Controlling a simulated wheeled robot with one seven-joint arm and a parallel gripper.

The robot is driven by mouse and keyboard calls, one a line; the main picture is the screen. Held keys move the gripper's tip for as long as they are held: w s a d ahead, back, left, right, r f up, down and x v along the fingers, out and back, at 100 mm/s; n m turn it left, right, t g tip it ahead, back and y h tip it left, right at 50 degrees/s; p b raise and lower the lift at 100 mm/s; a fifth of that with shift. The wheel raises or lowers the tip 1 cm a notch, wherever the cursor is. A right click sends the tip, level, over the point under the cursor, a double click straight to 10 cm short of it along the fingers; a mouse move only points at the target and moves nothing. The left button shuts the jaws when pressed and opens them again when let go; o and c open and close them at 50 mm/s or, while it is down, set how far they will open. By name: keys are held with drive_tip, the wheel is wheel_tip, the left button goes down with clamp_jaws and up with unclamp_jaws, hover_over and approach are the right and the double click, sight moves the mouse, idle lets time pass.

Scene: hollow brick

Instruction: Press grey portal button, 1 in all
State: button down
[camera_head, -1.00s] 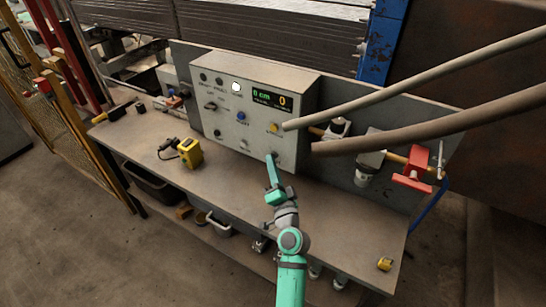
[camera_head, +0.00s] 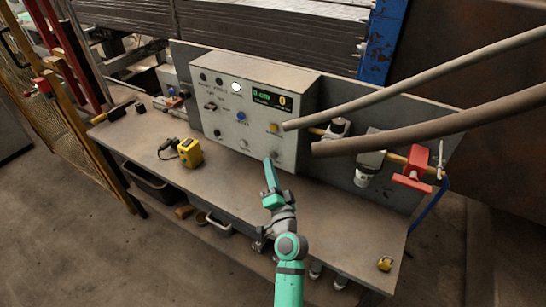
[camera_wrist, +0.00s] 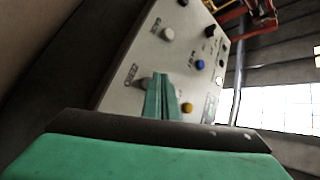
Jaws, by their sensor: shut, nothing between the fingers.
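The grey control box (camera_head: 225,105) stands on the bench with buttons on its front. A grey button (camera_wrist: 145,83) is low on the panel, just left of my gripper's fingertips in the wrist view. A second grey button (camera_wrist: 168,34) sits farther along the same row; it also shows in the head view (camera_head: 244,143). The fingers partly cover the near grey button. I cannot tell whether they touch it.
A blue button (camera_wrist: 200,65) and a yellow button (camera_wrist: 187,107) lie close by on the panel. Two thick hoses (camera_head: 420,132) cross at the right. A yellow device (camera_head: 190,153) sits left on the workbench (camera_head: 225,180). The bench front is mostly clear.

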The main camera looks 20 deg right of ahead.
drive_tip(key=s+a, duration=0.1)
drive_tip(key=a, duration=0.1)
drive_tip(key=s+a, duration=0.2)
idle(0.6)
idle(0.7)
drive_tip(key=s+a+f+n+g, duration=0.2)
drive_tip(key=s+a+f, duration=0.3)
drive_tip(key=s+f, duration=0.3)
drive_tip(key=s+a+f+n+g, duration=0.15)
drive_tip(key=s+a+f, duration=0.4)
drive_tip(key=s, duration=0.55)
drive_tip(key=s+a+r+n+y, duration=0.1)
drive_tip(key=s+a+n, duration=0.3)
drive_tip(key=s, duration=0.8)
drive_tip(key=s+a+n+g+y, duration=0.1)
drive_tip(key=s+a+n, duration=0.3)
drive_tip(key=s, duration=0.8)
drive_tip(key=shift+a+r+n+y, duration=0.15)
drive_tip(key=shift+r+n+y, duration=0.25)
drive_tip(key=shift+n, duration=0.45)
